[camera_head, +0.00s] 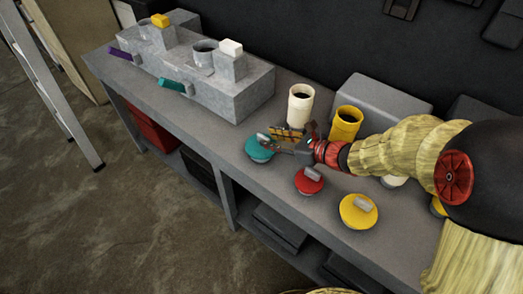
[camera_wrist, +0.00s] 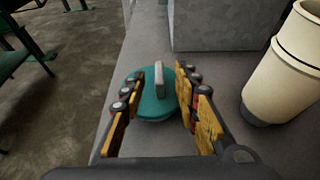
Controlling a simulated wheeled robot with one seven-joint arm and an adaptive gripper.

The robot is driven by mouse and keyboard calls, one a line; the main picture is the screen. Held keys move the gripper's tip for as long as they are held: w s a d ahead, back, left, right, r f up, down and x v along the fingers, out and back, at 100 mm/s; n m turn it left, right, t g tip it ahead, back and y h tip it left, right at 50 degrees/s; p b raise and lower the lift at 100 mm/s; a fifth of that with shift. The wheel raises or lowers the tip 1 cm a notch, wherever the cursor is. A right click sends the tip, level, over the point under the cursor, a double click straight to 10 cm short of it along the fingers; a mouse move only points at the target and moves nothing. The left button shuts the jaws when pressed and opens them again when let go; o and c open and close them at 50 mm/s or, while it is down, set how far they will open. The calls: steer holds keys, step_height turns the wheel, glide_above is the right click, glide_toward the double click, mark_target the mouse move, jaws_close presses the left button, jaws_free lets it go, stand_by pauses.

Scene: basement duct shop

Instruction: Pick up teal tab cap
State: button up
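The teal tab cap (camera_head: 258,149) is a round teal disc with an upright grey tab, lying on the workbench near its front edge. In the wrist view the teal cap (camera_wrist: 157,97) lies ahead, with its tab between the line of my fingers. My gripper (camera_head: 280,138) is just right of the cap in the head view. In the wrist view my gripper (camera_wrist: 158,85) is open, with a yellow-padded finger on each side and nothing held. Whether the fingers touch the disc's rim cannot be told.
The workbench (camera_head: 240,190) also holds a red cap (camera_head: 309,181), a yellow cap (camera_head: 358,211), a cream cylinder (camera_head: 300,103) and a yellow cylinder (camera_head: 345,123). A grey block fixture (camera_head: 235,97) stands beyond the teal cap. The cream cylinder (camera_wrist: 291,75) is close on the right.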

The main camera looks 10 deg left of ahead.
steer(key=shift+x, duration=1.25)
steer(key=shift+s, duration=0.1)
steer(key=c, duration=0.3)
steer(key=c, duration=0.4)
jaws_close()
